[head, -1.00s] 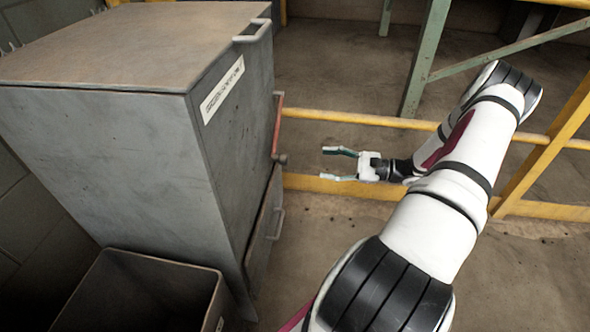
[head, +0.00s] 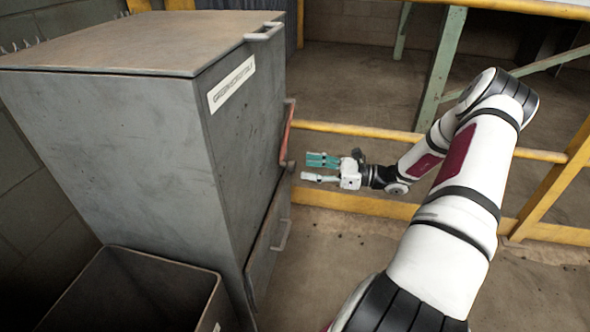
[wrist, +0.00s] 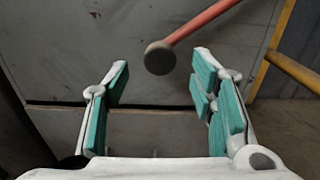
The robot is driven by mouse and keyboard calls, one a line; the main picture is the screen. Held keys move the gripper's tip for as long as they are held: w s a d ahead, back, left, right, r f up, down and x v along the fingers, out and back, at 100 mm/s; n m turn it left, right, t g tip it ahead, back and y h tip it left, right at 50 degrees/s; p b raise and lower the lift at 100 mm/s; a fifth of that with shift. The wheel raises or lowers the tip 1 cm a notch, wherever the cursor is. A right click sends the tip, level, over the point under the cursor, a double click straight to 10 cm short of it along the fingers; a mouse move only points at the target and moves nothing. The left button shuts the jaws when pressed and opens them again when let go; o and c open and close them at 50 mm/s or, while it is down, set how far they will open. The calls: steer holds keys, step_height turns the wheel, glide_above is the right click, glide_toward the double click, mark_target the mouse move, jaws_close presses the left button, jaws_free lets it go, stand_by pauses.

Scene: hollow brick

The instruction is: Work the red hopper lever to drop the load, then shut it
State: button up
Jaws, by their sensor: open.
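The red lever (head: 287,132) is on the right-hand face of the grey hopper (head: 150,150) and ends in a dark round knob at its lower end. In the wrist view the red lever (wrist: 205,20) comes down from the upper right, and its dark knob (wrist: 159,58) lies ahead of the fingertips, between their lines. My gripper (head: 318,169) is open and empty, just right of the knob in the head view. It also shows in the wrist view (wrist: 160,85) with its teal pads wide apart. The hopper's lower flap (head: 268,240) with a handle is below the lever.
An open grey bin (head: 130,290) stands in front of the hopper at the lower left. A yellow rail (head: 370,132) runs behind my gripper, with a green frame (head: 440,75) beyond it. The floor right of the hopper is clear.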

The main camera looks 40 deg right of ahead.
mark_target(296, 165)
steer(key=shift+b+x, duration=0.65)
steer(key=shift+x, duration=2)
jaws_close()
